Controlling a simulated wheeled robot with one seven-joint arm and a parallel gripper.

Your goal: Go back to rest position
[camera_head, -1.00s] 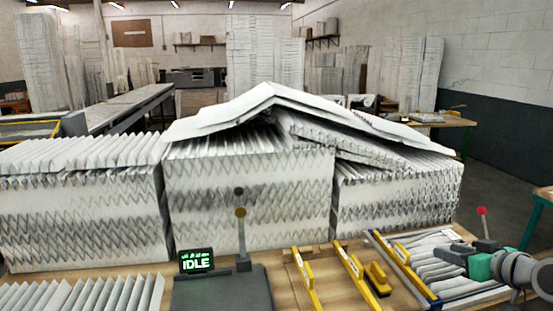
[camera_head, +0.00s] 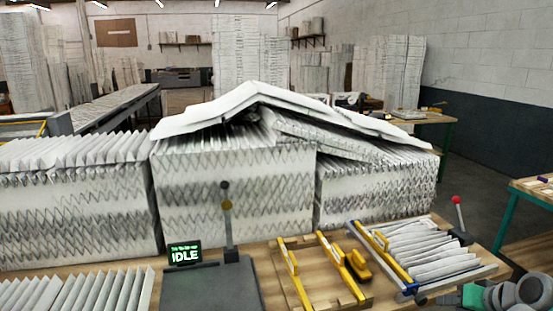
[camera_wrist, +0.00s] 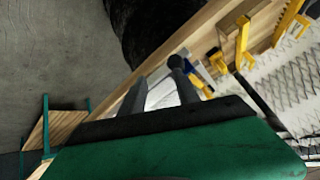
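My gripper (camera_head: 414,296) is at the lower right of the head view, low by the front right of the wooden table (camera_head: 345,240). In the wrist view my gripper (camera_wrist: 158,76) shows two dark grey fingers standing apart, with nothing held between them. The green gripper body fills the bottom of that view. The table's edge runs diagonally behind the fingers. My forearm is cut off by the picture edge.
A yellow-and-blue-edged tray of pleated filters (camera_head: 365,243) lies near my gripper. A wooden fixture with yellow bars (camera_head: 290,263) and a screen reading IDLE (camera_head: 185,254) stand left. Large filter stacks (camera_head: 235,195) line the back. Floor (camera_wrist: 50,50) is clear beside the table.

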